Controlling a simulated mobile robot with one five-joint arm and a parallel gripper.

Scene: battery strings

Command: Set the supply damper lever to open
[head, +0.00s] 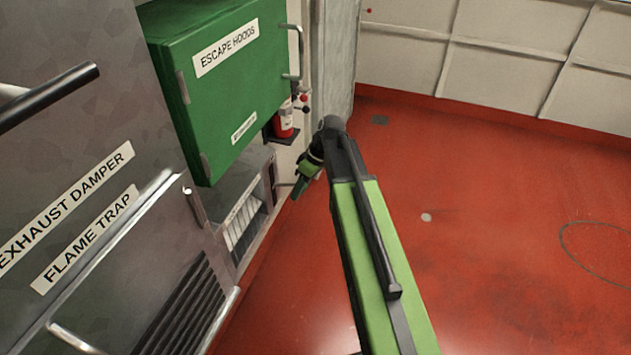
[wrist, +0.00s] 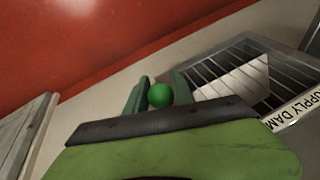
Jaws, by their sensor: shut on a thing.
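The supply damper is a grey louvred vent box (head: 243,222) low on the wall, below the green cabinet. In the wrist view its barred grille (wrist: 214,70) is at the right, with a pale plate behind the bars and a partly cut-off label (wrist: 298,108) reading "PPLY DAM". A round green knob (wrist: 160,95), which looks like the lever's end, sits between my gripper's two green fingers (wrist: 157,90). In the head view my gripper (head: 302,186) is beside the right end of the vent box, shut on the knob. The lever's shaft is mostly hidden, and I cannot tell its setting.
A green escape hoods cabinet (head: 225,95) juts out above the vent. A red extinguisher (head: 284,122) stands behind it. Grey panels labelled exhaust damper (head: 70,205) and flame trap (head: 85,240) are at left, with projecting handles. The red floor (head: 500,220) at right is clear.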

